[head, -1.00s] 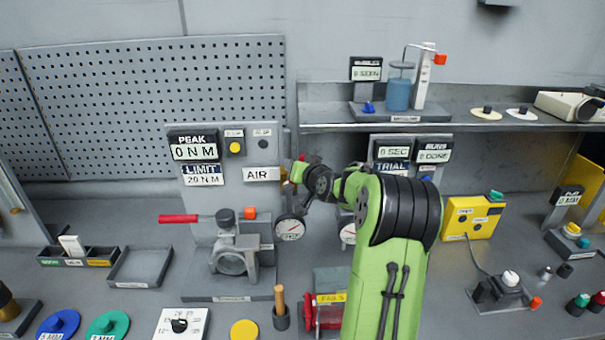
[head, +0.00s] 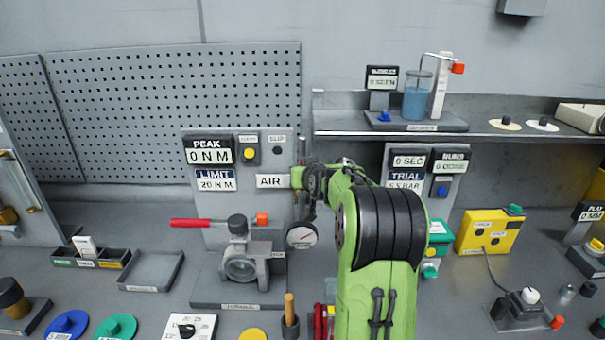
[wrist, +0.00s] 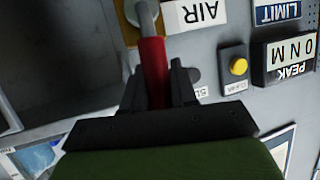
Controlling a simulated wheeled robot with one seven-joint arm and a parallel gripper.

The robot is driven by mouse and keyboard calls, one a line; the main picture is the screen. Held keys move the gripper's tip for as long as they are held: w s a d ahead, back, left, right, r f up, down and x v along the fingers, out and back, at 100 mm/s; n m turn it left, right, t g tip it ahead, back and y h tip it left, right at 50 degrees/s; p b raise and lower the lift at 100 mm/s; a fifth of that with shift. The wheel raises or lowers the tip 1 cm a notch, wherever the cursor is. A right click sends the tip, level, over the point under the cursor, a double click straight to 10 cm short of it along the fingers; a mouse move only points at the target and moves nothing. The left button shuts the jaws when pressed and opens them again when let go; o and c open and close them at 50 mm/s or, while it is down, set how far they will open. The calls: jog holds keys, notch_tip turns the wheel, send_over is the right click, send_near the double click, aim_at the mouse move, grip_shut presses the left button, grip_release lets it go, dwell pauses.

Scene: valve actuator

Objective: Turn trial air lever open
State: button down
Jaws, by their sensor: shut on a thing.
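The trial air lever (wrist: 153,72) shows in the wrist view as a red handle, with its pivot end at a yellow and grey valve fitting (wrist: 137,12) beside the AIR label (wrist: 200,12). My gripper (wrist: 157,85) is shut on the red handle, with one dark finger on each side. In the head view my gripper (head: 308,180) is just right of the AIR label (head: 271,181), and my arm hides most of the lever and valve there. A round gauge (head: 302,236) hangs below it.
A clamp fixture with a red-handled wrench (head: 240,262) stands at left. The peak and limit panel (head: 209,150) is behind it. The trial display panel (head: 405,160) is just behind my arm. A shelf (head: 350,134) overhangs at the back. A yellow box (head: 490,231) stands at right.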

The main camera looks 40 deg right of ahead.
jog(key=shift+f, duration=0.1)
jog(key=c, duration=1)
grip_release()
jog(key=b+v, duration=0.2)
jog(key=v, duration=1.3)
jog(key=shift+s+a+r, duration=0.1)
jog(key=shift+s+r, duration=0.15)
jog(key=shift+s, duration=0.05)
